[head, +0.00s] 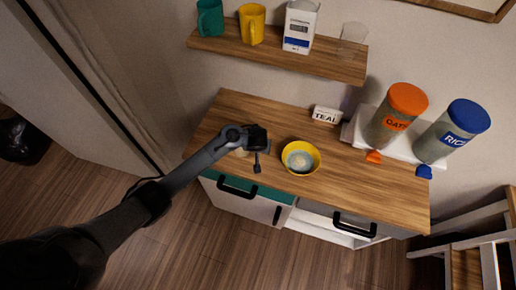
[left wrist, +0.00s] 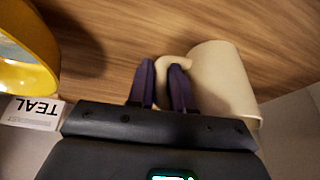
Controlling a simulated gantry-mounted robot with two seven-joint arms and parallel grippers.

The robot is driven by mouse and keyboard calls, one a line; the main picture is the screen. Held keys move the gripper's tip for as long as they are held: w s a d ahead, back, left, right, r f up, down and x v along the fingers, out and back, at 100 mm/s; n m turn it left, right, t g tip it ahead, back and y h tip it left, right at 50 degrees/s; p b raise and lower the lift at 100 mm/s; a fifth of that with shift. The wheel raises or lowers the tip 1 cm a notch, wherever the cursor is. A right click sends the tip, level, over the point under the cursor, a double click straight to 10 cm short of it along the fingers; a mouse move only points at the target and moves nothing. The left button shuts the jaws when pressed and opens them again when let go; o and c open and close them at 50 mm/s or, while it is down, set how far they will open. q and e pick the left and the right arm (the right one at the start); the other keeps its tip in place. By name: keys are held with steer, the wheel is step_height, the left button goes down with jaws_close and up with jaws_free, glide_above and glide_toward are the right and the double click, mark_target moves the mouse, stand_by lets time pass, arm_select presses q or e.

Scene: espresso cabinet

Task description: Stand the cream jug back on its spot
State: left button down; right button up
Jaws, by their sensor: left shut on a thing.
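The cream jug (left wrist: 225,80) shows at the right of the left wrist view, close to the wooden counter. My left gripper (left wrist: 163,84) is shut on its looped handle, which lies between the two dark fingers. In the head view my left gripper (head: 257,166) is over the left part of the counter (head: 330,188), left of the yellow bowl. There the jug is mostly hidden behind my gripper and wrist; only a small cream patch (head: 241,153) shows. I cannot tell whether its base touches the counter. My right gripper is not in view.
A yellow bowl (head: 316,166) with pale contents stands just right of my gripper. A TEAL card (head: 326,115) stands behind it. Orange-lidded (head: 396,118) and blue-lidded (head: 452,134) jars are at the right. A shelf (head: 275,52) with mugs, a carton and a glass hangs above.

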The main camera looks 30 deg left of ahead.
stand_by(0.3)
arm_select(q)
steer(key=c, duration=1)
jaws_free()
steer(key=shift+f, duration=0.1)
steer(key=shift+c, duration=0.2)
steer(key=p+v, duration=0.4)
steer(key=v, duration=0.8)
steer(key=s+d+r+m+h, duration=0.1)
steer(key=s+d+m, duration=0.1)
steer(key=s, duration=1.1)
steer(key=s+d+r+m+h, duration=0.1)
steer(key=s+m, duration=0.3)
steer(key=s, duration=0.9)
steer(key=shift+s+d+r+m, duration=0.15)
steer(key=shift+s+d+m, duration=0.15)
steer(key=shift+d, duration=0.5)
